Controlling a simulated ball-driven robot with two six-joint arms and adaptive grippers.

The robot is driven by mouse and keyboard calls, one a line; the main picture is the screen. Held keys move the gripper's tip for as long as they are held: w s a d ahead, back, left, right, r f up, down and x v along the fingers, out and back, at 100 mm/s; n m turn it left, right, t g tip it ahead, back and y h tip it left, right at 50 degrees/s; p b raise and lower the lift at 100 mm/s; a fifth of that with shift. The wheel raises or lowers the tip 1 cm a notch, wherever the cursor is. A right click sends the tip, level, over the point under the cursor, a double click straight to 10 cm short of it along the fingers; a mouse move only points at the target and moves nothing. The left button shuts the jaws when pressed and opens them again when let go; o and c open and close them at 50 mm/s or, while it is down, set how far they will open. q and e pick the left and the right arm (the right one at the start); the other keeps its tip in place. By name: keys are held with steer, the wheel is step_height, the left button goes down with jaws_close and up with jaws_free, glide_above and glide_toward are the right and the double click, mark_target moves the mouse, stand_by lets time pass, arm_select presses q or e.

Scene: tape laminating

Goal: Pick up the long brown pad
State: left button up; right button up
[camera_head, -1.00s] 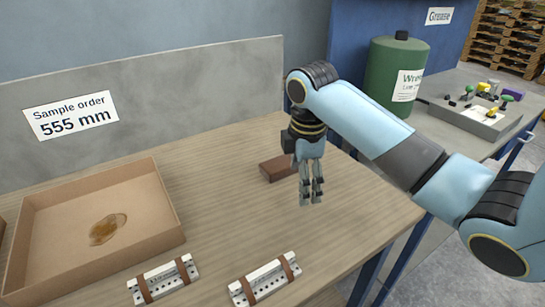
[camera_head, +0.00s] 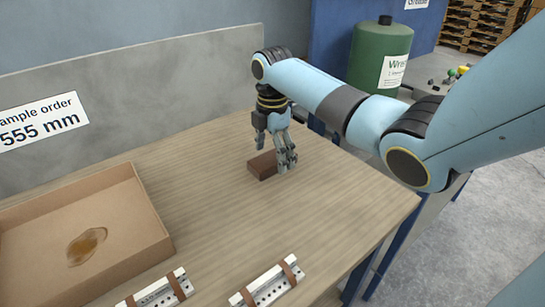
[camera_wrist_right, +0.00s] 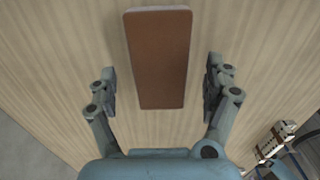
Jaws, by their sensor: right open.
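The long brown pad (camera_head: 262,165) lies flat on the wooden table, toward its far right part. In the right wrist view the pad (camera_wrist_right: 159,58) lies lengthwise between the finger lines, mostly ahead of the fingers. My right gripper (camera_head: 278,158) hangs down at the pad and hides part of it in the head view. In the right wrist view the right gripper (camera_wrist_right: 160,90) is open, with one finger on each side of the pad and bare table showing between each finger and the pad. My left gripper is not in view.
An open cardboard box (camera_head: 150,205) with a brown translucent patch (camera_head: 86,246) inside stands at the left. Two white perforated bars (camera_head: 268,284) with brown straps lie at the table's front. A grey panel (camera_head: 200,85) bounds the back. The table's middle is clear.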

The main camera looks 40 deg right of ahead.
steer(key=shift+f, duration=0.85)
steer(key=shift+c, duration=1.7)
steer(key=c, duration=0.9)
steer(key=shift+r, duration=0.1)
steer(key=shift+r, duration=0.5)
step_height(320, 180, up, 3)
steer(key=shift+f, duration=0.15)
steer(key=s+d+r+p, duration=0.1)
steer(key=s+r, duration=0.1)
steer(key=s, duration=0.1)
steer(key=s+d+r, duration=0.1)
steer(key=s+r, duration=0.1)
steer(key=s, duration=0.2)
steer(key=s+d+r+p, duration=0.1)
steer(key=s+r, duration=0.2)
steer(key=s, duration=0.1)
steer(key=shift+s+r+p, duration=0.1)
steer(key=shift+s+p, duration=0.05)
steer(key=shift+p, duration=0.2)
